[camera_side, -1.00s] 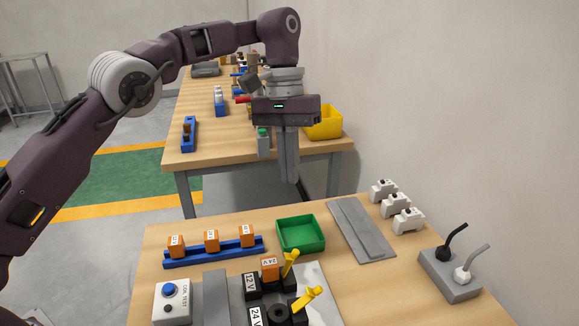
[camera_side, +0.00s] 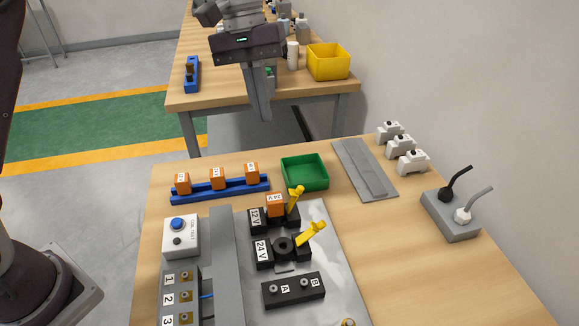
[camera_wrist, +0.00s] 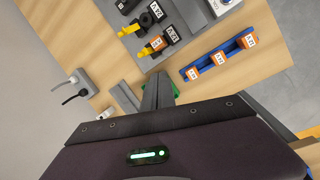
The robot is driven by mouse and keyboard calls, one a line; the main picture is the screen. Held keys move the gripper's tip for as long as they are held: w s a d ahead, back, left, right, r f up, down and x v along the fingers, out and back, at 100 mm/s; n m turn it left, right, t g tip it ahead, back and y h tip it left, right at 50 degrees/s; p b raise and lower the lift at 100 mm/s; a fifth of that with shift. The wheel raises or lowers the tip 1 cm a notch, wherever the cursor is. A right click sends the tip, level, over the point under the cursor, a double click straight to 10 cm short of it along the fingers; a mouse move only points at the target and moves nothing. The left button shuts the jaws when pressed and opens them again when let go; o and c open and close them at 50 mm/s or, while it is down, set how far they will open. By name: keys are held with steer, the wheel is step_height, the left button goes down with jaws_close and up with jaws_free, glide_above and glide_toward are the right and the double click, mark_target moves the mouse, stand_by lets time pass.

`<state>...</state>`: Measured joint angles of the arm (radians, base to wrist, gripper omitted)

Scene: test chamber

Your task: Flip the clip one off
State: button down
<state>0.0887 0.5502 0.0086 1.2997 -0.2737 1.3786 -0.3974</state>
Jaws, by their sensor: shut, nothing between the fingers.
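Two yellow clips stick up at the right ends of two black sockets. One clip (camera_side: 295,198) is on the 12V socket (camera_side: 257,219), beside an orange relay (camera_side: 275,205) seated there. The other clip (camera_side: 312,234) leans out from the 24V socket (camera_side: 264,252), which has a round dark opening and no orange relay. In the wrist view the clips also show, at the 12V socket (camera_wrist: 143,52) and the 24V socket (camera_wrist: 129,30). My gripper (camera_side: 264,117) is shut and empty, pointing down, high and beyond the sockets, touching nothing. I cannot tell which clip is numbered one.
A blue rail (camera_side: 221,189) holds several orange relays. A green bin (camera_side: 305,172), a grey plate (camera_side: 365,170), white modules (camera_side: 407,155) and a grey block with two levers (camera_side: 450,215) stand around. A white button box (camera_side: 181,235) is at left. A second table with a yellow bin (camera_side: 328,62) stands behind.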

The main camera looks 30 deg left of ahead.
glide_toward(294, 190)
step_height(294, 190, down, 5)
steer(key=a, duration=0.3)
steer(key=shift+s+d+f, duration=0.1)
steer(key=shift+d+f, duration=0.05)
steer(key=shift+d, duration=0.9)
steer(key=shift+s+d+f, duration=0.1)
steer(key=shift+d+f, duration=0.05)
steer(key=shift+d, duration=0.9)
steer(key=shift+w, duration=0.1)
steer(key=w+d, duration=0.1)
steer(key=w+d+f, duration=0.1)
steer(key=shift+w+d, duration=0.25)
steer(key=shift+d, duration=0.05)
steer(key=shift+s+a, duration=0.1)
steer(key=shift+s+a, duration=0.45)
